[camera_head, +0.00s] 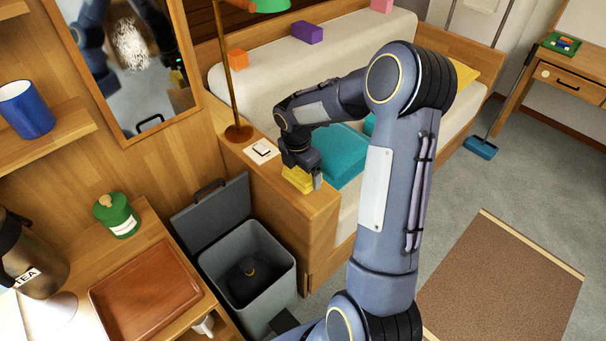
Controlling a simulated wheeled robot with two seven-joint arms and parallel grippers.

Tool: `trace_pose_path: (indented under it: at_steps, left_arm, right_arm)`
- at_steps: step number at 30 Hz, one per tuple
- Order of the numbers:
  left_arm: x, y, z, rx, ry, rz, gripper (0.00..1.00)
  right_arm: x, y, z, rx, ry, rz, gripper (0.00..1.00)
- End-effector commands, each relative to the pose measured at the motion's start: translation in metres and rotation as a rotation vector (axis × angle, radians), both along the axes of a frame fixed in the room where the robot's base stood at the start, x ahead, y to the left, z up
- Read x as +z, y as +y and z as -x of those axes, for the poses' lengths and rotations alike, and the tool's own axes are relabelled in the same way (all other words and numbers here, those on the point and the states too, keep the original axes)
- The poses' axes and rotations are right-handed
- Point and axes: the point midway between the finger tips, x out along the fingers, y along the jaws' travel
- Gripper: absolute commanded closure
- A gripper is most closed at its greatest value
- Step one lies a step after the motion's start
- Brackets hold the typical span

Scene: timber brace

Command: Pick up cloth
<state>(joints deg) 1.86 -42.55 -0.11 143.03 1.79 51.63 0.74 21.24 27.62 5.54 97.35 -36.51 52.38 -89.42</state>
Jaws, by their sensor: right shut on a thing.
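A yellow folded cloth (297,179) lies on the wooden ledge at the near end of the bed. My right gripper (314,183) is over the cloth, pointing down, with its jaws shut on it. The gripper hides part of the cloth, and I cannot tell whether the cloth is lifted off the ledge. My left gripper is not in view.
A teal cushion (342,155) sits right beside the gripper on the bed. A lamp stand (238,131) and a white card (262,151) are on the ledge to the left. An open grey bin (288,262) stands below. A brown rug (500,285) lies on the floor at right.

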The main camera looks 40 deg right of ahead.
Motion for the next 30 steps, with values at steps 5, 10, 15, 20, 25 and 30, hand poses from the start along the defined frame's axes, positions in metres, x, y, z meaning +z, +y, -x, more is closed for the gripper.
trace_pose_path:
  at_steps: [5,10,15,20,25,30]
  left_arm:
    - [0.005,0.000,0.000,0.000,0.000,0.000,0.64]
    - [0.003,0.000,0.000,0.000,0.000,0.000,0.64]
    - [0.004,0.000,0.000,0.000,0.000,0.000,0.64]
    - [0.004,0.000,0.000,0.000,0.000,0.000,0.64]
    - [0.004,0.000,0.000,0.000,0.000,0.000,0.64]
    - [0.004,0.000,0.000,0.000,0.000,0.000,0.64]
  right_arm:
    - [0.046,0.027,0.023,0.004,-0.006,0.002,0.33]
    - [0.062,0.059,0.051,0.005,-0.004,0.002,0.33]
    - [0.074,0.080,0.071,0.004,-0.003,0.001,0.33]
    - [0.080,0.091,0.080,0.002,-0.001,0.000,0.33]
    - [0.081,0.093,0.083,0.000,0.001,0.000,0.33]
    - [0.081,0.093,0.083,0.000,0.000,0.000,0.33]
